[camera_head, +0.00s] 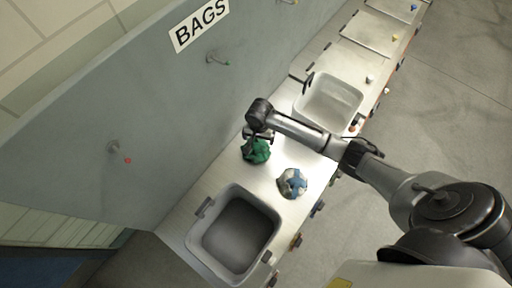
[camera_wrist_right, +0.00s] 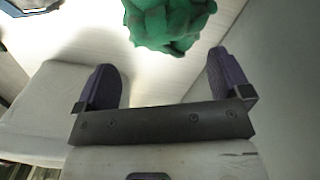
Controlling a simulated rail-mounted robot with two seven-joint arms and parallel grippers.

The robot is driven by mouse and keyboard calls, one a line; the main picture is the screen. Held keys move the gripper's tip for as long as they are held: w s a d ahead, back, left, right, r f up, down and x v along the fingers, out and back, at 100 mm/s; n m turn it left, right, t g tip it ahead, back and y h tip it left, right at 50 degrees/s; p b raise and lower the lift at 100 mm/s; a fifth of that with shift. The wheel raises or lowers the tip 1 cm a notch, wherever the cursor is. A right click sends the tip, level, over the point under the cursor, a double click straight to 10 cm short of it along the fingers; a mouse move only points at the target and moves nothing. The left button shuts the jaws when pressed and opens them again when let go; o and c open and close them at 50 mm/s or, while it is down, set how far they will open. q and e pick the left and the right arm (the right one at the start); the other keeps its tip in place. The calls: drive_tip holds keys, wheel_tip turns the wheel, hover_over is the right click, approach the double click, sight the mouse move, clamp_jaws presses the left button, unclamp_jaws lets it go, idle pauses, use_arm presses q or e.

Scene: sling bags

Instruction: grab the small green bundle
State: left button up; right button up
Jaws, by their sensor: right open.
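The small green bundle (camera_head: 257,152) is a crumpled dark-green lump on the metal counter, near the wall panel. My right gripper (camera_head: 258,134) is right at its far side in the head view, above or beside it. In the right wrist view the bundle (camera_wrist_right: 168,24) shows at the top, beyond the fingertips. The right gripper's two dark fingers (camera_wrist_right: 168,80) are spread apart with nothing between them. The bundle's far part is cut off by the frame's top edge. My left gripper is not in view.
A blue-and-white bundle (camera_head: 292,183) lies on the counter (camera_head: 207,178) right of the green one. A grey bin (camera_head: 275,229) stands in front and a pale basin (camera_head: 355,97) behind. A wall panel (camera_head: 110,110) with hooks and a BAGS sign (camera_head: 200,25) borders the counter.

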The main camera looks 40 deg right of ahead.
sight(258, 144)
drive_tip(key=f, duration=0.4)
drive_tip(key=shift+s+a+f, duration=0.15)
drive_tip(key=shift+s+a, duration=0.05)
drive_tip(key=shift+a, duration=0.05)
drive_tip(key=shift+f, duration=0.5)
drive_tip(key=c, duration=1.4)
drive_tip(key=shift+r, duration=0.1)
